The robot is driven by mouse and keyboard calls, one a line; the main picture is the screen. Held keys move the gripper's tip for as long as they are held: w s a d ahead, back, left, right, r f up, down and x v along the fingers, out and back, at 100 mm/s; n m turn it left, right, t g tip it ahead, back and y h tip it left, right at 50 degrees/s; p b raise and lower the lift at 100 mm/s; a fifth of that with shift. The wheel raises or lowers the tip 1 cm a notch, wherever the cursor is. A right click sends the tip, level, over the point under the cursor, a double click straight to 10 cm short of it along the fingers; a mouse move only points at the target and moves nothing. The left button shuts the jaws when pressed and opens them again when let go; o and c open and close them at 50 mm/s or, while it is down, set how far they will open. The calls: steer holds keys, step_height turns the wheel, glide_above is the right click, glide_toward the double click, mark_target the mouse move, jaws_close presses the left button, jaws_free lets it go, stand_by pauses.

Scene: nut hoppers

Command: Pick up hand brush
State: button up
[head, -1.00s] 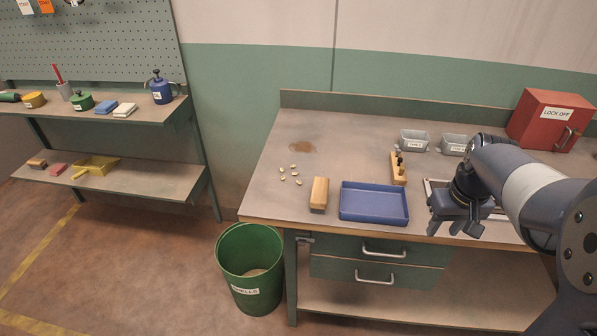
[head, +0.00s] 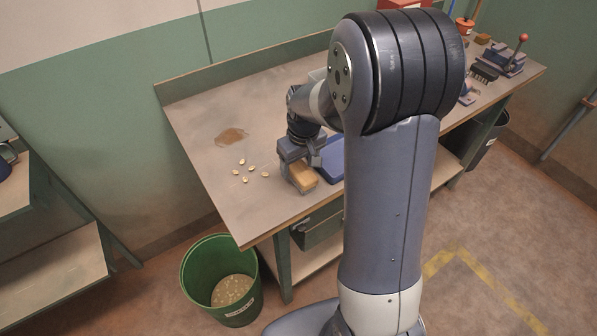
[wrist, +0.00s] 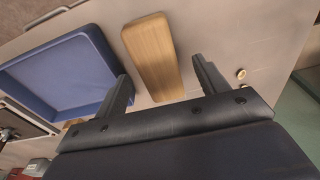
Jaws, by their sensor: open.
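The hand brush, a tan wooden block (head: 301,178), lies on the workbench near its front edge, left of the blue tray. My gripper (head: 300,160) is just above and behind it, partly covering it in the head view. In the wrist view, the brush (wrist: 152,55) lies between the lines of my two open fingers (wrist: 163,90), with its near end close to the fingertip gap. Nothing is held. The brush's underside is hidden.
The blue tray (wrist: 58,75) stands close beside one finger. A green bin (head: 204,262) stands on the floor before the bench. My arm hides much of the bench's right part.

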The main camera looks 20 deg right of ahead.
steer(key=shift+w+f, duration=0.15)
steer(key=shift+f, duration=1.1)
steer(key=shift+c, duration=0.2)
steer(key=c, duration=1.1)
steer(key=shift+r, duration=0.1)
